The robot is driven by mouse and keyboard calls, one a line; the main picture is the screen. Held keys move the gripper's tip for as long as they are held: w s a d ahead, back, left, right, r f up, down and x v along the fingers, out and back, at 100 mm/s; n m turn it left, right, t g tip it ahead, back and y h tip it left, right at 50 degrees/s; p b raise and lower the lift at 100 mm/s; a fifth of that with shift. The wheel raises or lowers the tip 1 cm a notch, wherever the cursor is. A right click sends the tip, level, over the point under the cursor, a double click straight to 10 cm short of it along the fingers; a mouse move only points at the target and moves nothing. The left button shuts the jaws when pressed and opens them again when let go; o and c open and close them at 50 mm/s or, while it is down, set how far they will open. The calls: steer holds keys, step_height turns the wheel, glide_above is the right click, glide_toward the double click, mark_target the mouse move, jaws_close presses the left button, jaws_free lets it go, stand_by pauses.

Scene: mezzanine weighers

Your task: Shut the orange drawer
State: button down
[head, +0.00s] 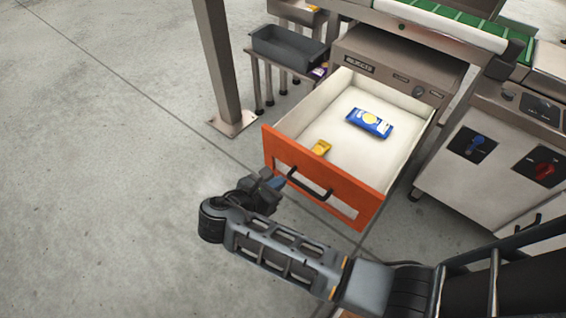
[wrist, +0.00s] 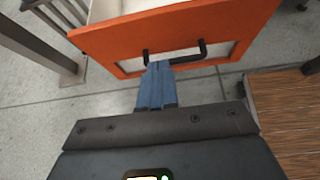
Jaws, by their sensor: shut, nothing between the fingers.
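The orange drawer (head: 345,194) stands pulled far out of the metal cabinet, its inside open to view in the head view. Its orange front also shows across the top of the wrist view (wrist: 200,28). A black bar handle (head: 310,185) is fixed on the front; it shows in the wrist view too (wrist: 178,60). My gripper (head: 277,181) is shut and empty, in front of the drawer near the handle's left end. In the wrist view its blue fingers (wrist: 158,68) overlap the handle's left part; I cannot tell whether they touch it.
A blue packet (head: 370,122) and a yellow packet (head: 321,147) lie in the drawer. A metal post (head: 219,70) and a grey bin (head: 288,48) stand to the left. A machine (head: 470,130) stands at the right. The floor at left is clear.

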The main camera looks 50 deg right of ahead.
steer(key=b, duration=0.2)
glide_toward(309, 157)
step_height(309, 157, down, 4)
steer(key=d, duration=0.4)
steer(key=shift+w+d, duration=0.1)
steer(key=shift+w, duration=0.05)
steer(key=shift+d+r, duration=0.1)
steer(key=shift+d, duration=0.55)
steer(key=shift+d, duration=0.45)
steer(key=w+d+b, duration=0.1)
steer(key=d+b, duration=0.7)
steer(key=d, duration=3.4)
steer(key=shift+w+d, duration=0.35)
